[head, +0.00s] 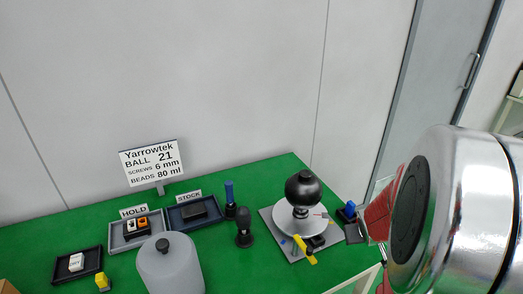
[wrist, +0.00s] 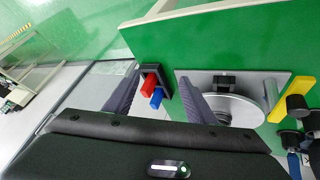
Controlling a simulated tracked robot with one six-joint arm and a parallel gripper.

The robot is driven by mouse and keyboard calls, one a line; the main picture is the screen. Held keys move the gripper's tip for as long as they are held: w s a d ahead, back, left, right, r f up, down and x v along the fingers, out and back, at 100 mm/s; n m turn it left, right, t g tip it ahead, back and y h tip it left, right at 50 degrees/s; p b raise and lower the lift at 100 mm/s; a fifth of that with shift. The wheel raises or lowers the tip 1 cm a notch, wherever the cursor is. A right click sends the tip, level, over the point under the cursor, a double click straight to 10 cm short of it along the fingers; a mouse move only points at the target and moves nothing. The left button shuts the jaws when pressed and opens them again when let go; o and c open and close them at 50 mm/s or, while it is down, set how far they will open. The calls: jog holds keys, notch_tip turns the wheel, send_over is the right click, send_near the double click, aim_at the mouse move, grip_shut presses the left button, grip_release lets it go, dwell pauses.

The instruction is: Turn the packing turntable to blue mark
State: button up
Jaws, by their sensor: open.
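The packing turntable is a pale grey disc (head: 287,221) on a grey base plate (head: 268,222), with a black ball on a stand (head: 303,189) on top. A yellow bar (head: 304,249) lies at its front edge. A small blue spot shows on the left front of the plate and a small red one at the right of the disc; which is a turntable mark I cannot tell. In the wrist view the disc (wrist: 235,108) lies right of my gripper (wrist: 156,78), which is open. Its fingers straddle the view of a red block (wrist: 149,82) and a blue block (wrist: 157,98); contact is unclear.
The blue block (head: 350,208) sits in a dark holder at the table's right edge. Left of the turntable are a dark knobbed post (head: 244,228), a blue-handled tool (head: 229,195), trays labelled HOLD (head: 116,242) and STOCK (head: 177,226), and a large grey knobbed container (head: 170,270).

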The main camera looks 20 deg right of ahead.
jog(key=w+d+f+t, duration=0.1)
jog(key=w+d+f+n+t, duration=0.1)
jog(key=w+d+t, duration=0.1)
jog(key=shift+w+d, duration=0.2)
jog(key=w+a+r+n+t+y, duration=0.1)
jog(key=w+a+t+y, duration=0.1)
jog(key=w+t, duration=0.15)
jog(key=n+t+y, duration=0.4)
jog(key=t+y, duration=0.2)
jog(key=t, duration=0.1)
send_near(301, 171)
jog(key=s, duration=0.1)
jog(key=shift+s+d+g, duration=0.2)
jog(key=shift+d+g, duration=0.05)
jog(key=shift+d, duration=0.1)
jog(key=w, duration=0.4)
jog(key=w+a, duration=0.1)
jog(key=w, duration=0.4)
jog(key=w+a, duration=0.1)
jog(key=w, duration=0.3)
jog(key=shift+w, duration=0.35)
jog(key=shift+c, duration=0.5)
